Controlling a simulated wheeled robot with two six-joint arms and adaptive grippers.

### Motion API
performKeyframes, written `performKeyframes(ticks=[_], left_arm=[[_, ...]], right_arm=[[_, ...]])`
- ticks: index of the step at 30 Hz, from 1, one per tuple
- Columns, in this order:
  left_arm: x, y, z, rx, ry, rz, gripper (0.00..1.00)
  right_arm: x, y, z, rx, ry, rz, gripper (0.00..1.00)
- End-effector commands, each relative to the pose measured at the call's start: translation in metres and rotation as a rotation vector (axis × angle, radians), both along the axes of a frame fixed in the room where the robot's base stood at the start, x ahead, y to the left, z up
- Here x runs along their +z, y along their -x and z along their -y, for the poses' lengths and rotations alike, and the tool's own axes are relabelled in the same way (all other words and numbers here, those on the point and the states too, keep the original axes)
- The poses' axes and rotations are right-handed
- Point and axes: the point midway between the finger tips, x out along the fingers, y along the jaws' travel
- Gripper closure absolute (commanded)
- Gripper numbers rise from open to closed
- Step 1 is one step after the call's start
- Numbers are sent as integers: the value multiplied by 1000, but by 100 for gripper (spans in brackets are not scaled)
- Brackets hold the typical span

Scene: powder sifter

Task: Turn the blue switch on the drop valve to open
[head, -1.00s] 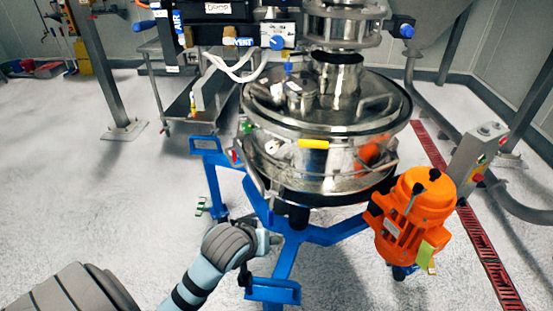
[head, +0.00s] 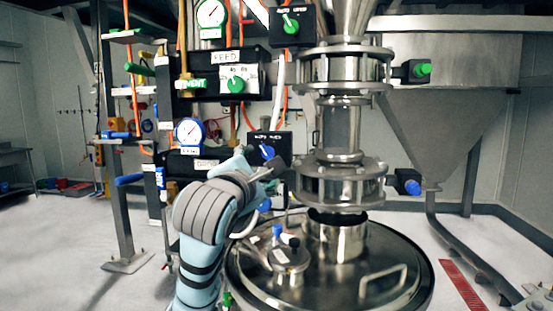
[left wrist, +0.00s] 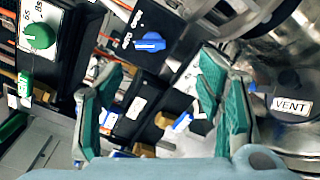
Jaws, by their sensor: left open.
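The blue switch (head: 267,152) is a knob on a small black box (head: 284,140), just beyond my left gripper. It also shows in the left wrist view (left wrist: 149,42), near the top middle and set at a slant, with small white lettering beside it. My left gripper (left wrist: 160,62) is open and empty. Its two green-grey fingers point toward the box, with the switch between and beyond the fingertips, apparently without contact. In the head view my left gripper (head: 266,168) partly covers the box's lower edge. My right gripper is not in view.
A green knob (head: 235,85) on a white plate and a green switch (head: 290,24) sit above. A blue-rimmed gauge (head: 189,132) is left of the switch. The steel flanged column (head: 340,186) stands close on the right, above the round sifter lid (head: 335,285).

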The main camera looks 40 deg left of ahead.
Motion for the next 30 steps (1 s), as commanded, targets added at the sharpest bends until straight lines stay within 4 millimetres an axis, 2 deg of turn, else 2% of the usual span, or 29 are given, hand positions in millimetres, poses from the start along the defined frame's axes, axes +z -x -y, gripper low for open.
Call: performKeyframes(ticks=[2,9,15,19,26,30], left_arm=[[0,-11,-10,8,-1,-6,40],[1,-69,-42,7,-1,-7,40],[0,-103,-59,3,-1,-4,40],[-2,-112,-62,1,-3,-2,40],[-2,-113,-63,1,-5,-2,40],[-3,-113,-63,1,-5,-2,59]], right_arm=[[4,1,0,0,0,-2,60],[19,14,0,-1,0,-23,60],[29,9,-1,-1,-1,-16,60],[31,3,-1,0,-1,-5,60],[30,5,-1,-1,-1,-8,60],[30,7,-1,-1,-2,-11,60]])
